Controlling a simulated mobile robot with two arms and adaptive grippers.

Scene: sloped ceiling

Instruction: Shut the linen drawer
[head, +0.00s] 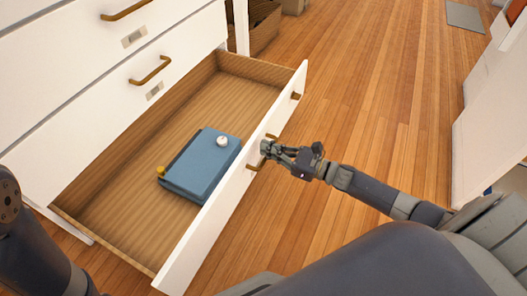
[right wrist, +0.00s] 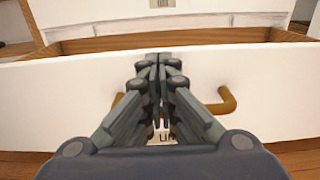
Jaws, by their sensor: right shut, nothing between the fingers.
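The linen drawer (head: 232,190) is the low drawer of a white chest and stands pulled far out. A brown handle (right wrist: 228,101) shows on both sides of my fingers. My right gripper (head: 266,149) is shut and empty at the outer face of the drawer front, by the handle. I cannot tell whether the fingertips touch the front. My left arm shows at the lower left of the head view; its gripper is out of sight.
Inside the drawer lie a blue box-like thing (head: 205,165), a small white round thing (head: 222,141) on it and a small yellow thing (head: 160,170). Closed drawers with brown handles (head: 150,71) are above. Wooden floor (head: 355,100) is clear to the right, up to white furniture (head: 490,115).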

